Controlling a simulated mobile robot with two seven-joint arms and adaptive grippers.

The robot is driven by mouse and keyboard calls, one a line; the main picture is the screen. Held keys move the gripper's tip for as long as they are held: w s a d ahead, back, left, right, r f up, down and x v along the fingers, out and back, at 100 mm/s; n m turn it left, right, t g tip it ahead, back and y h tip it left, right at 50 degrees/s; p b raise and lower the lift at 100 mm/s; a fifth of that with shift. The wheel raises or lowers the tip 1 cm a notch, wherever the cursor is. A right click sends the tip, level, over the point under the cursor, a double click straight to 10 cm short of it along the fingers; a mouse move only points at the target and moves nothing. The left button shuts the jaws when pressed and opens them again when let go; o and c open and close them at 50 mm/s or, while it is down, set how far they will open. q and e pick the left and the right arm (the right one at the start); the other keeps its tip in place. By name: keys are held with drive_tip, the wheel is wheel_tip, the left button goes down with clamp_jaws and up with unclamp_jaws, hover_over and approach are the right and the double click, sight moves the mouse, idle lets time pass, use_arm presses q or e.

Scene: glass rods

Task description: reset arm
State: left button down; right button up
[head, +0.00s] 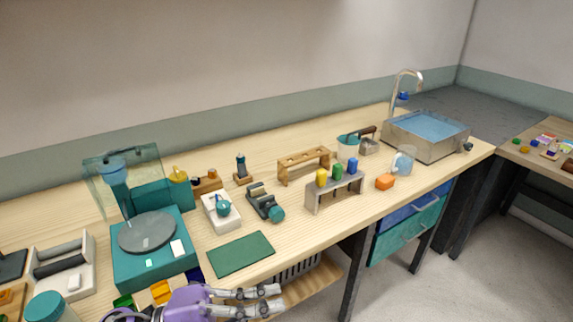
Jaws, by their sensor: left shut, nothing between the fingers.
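My left gripper (277,299) is at the bottom of the head view, in front of the bench's near edge. Its purple body is cut off by the lower frame edge, and its grey fingers point right. It is shut, with nothing held. It is below and in front of the dark green mat (240,254), apart from it in the picture. My right gripper is not in view.
A teal scale-like device (153,260) stands left of the mat. A grey rack (335,192) holds yellow, green and blue pieces, with a wooden rack (304,166) behind it. A glass jug (403,161) and sink (427,137) are farther right. The mat is bare.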

use_arm(q)
drive_tip(key=w+a+f+n+t+y, duration=0.45)
drive_tip(key=a+n+t+y, duration=0.2)
drive_tip(key=n+t, duration=0.55)
drive_tip(key=s+a+f+n+y+p, duration=0.1)
drive_tip(key=s+a+f+n+y, duration=0.1)
drive_tip(key=a+f+n+y, duration=0.3)
drive_tip(key=s+a+f+n+y+p, duration=0.1)
drive_tip(key=s+a+f+n+y, duration=0.15)
drive_tip(key=f, duration=0.35)
drive_tip(key=s+a+f+n+g+y, duration=0.2)
drive_tip(key=s+f+n+g+y, duration=0.2)
drive_tip(key=s+f, duration=1.2)
drive_tip(key=s+n+g, duration=0.1)
drive_tip(key=n+g, duration=0.2)
drive_tip(key=shift+a+f+g+p, duration=0.2)
drive_tip(key=shift+f+g+p, duration=0.1)
drive_tip(key=shift+f, duration=0.05)
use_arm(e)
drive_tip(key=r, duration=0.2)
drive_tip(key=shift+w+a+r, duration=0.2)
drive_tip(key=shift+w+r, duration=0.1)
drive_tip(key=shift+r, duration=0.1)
use_arm(q)
drive_tip(key=shift+n, duration=0.25)
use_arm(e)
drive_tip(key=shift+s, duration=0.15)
